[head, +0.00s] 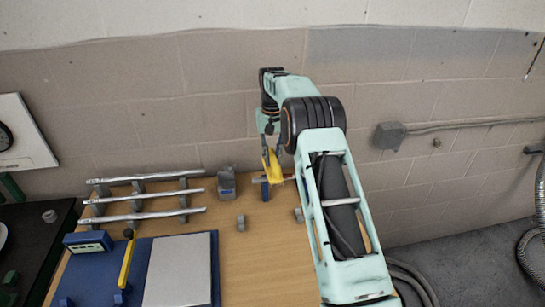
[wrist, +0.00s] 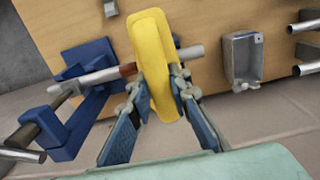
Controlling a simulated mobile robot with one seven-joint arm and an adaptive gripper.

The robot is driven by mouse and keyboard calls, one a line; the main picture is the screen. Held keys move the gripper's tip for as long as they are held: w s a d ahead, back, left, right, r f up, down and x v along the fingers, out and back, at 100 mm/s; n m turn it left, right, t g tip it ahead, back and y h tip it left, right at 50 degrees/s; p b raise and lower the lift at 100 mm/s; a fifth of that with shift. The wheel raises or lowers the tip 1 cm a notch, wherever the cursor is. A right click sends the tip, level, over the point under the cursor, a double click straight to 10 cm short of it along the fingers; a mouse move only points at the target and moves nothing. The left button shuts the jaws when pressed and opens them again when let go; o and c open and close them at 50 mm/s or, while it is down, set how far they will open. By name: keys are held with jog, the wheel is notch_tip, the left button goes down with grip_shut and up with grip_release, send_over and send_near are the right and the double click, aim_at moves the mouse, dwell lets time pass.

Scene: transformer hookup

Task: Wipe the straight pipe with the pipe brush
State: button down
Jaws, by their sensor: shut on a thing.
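My gripper (head: 267,150) is shut on the yellow pipe brush (head: 272,166), above the back of the wooden table. In the wrist view the brush (wrist: 152,50) sits between the two fingers (wrist: 158,95) as a long yellow body. The straight pipe (wrist: 189,53) lies across behind the brush and shows on both sides of it, with a reddish-brown band just left of the brush. A blue stand (wrist: 87,57) is at the pipe's left part; this stand also shows in the head view (head: 265,191). The brush hides the pipe's middle, so I cannot tell whether they touch.
Several long metal pipes (head: 150,196) lie on a grey rack at the left. A grey box-like fitting (head: 227,182) stands left of the blue stand. A blue board with a pale plate (head: 180,272) is at the front left. The wall is close behind.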

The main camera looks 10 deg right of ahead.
jog(key=shift+f+b, duration=0.3)
jog(key=shift+f, duration=0.45)
jog(key=shift+d+r+p, duration=0.15)
jog(key=shift+d+p, duration=0.3)
jog(key=shift+d, duration=1.15)
jog(key=shift+d+f, duration=0.15)
jog(key=shift+d, duration=0.95)
jog(key=shift+d+f, duration=0.1)
jog(key=shift+d, duration=0.95)
jog(key=shift+a+r, duration=0.15)
jog(key=shift+a, duration=3.65)
jog(key=shift+r, duration=3.05)
